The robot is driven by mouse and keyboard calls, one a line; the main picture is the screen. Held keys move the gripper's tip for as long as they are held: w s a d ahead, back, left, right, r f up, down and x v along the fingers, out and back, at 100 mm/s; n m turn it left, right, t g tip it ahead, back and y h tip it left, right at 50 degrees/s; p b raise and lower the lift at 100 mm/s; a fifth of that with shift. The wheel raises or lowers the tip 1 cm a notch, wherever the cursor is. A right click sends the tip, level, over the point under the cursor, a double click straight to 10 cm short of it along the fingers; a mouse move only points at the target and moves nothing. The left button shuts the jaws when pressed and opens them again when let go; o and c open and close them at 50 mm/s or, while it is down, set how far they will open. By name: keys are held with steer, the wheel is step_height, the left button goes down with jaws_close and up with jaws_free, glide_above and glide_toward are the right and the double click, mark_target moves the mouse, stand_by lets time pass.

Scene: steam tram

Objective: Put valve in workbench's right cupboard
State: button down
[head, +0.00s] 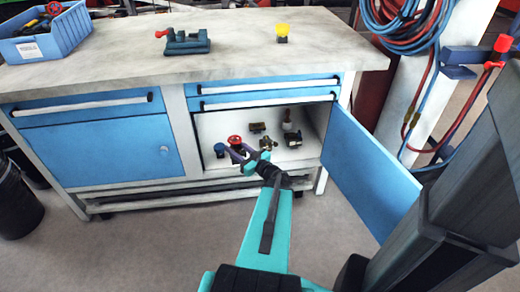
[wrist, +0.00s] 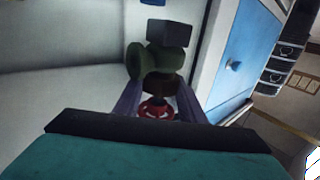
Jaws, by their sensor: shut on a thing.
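The valve (head: 235,140) has a red handwheel and shows at the left of the workbench's open right cupboard (head: 207,130). In the wrist view the valve (wrist: 155,60) has a dark green flanged body with the red wheel between my fingers. My gripper (head: 238,151) is shut on the valve at the cupboard opening; its fingers also show in the wrist view (wrist: 156,100). I cannot tell whether the valve touches the cupboard floor. The blue cupboard door (head: 370,160) stands wide open to the right.
On the worktop (head: 110,62) are a green vise (head: 186,42), a yellow-topped item (head: 282,32) and a blue bin (head: 62,38). Hoses (head: 412,25) hang at right.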

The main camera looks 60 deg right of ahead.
steer(key=s+d+f+m+g+h+b, duration=0.1)
steer(key=s+d+f+h+b, duration=0.1)
steer(key=s+f, duration=0.3)
steer(key=shift+d, duration=0.7)
steer(key=shift+r, duration=0.1)
steer(key=w+a+r+n+t+y, duration=0.1)
steer(key=w+a+r+n+y, duration=0.45)
steer(key=w+a, duration=0.6)
steer(key=w+a+r+n+y, duration=0.2)
steer(key=w+a+r+y, duration=0.5)
steer(key=w+a, duration=0.45)
steer(key=w+a+r+n+g+y, duration=0.2)
steer(key=a+r+y, duration=0.1)
steer(key=a, duration=0.8)
steer(key=w+a+r+n+g+y, duration=0.2)
steer(key=a+r, duration=0.3)
steer(key=a, duration=0.7)
steer(key=w+a+r+n+g+y, duration=0.2)
steer(key=a+r+n+g+y, duration=0.1)
steer(key=a, duration=0.9)
steer(key=shift+a+r+n+y, duration=0.25)
steer(key=shift+r+n+y, duration=0.1)
steer(key=shift+r+y, duration=0.45)
steer(key=shift+d, duration=0.15)
